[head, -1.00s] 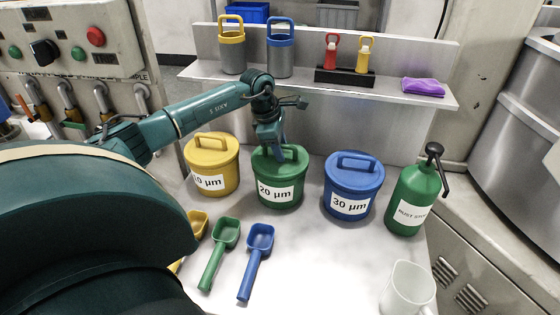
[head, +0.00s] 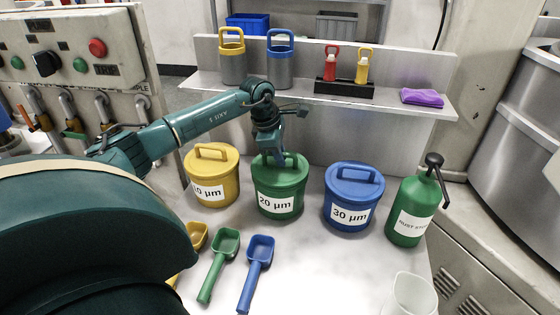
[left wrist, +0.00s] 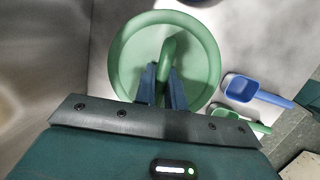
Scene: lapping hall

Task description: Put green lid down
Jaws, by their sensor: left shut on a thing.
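The green lid (head: 293,164) is on the green tub (head: 279,206) labelled 20 µm, in the middle of the bench; it looks level, and any small gap under it cannot be told. My left gripper (head: 279,160) comes down from above and is shut on the lid's handle. In the left wrist view the round green lid (left wrist: 199,62) fills the upper middle, with the handle between the fingers of my left gripper (left wrist: 163,90). The gripper hides part of the handle and lid in the head view. My right gripper is not in view.
A yellow tub (head: 211,184) stands close left, and a blue tub (head: 350,203) close right. A green pump bottle (head: 412,212) is farther right. Green (head: 220,258) and blue (head: 258,262) scoops lie in front. A shelf (head: 320,92) runs behind. A white jug (head: 411,295) stands front right.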

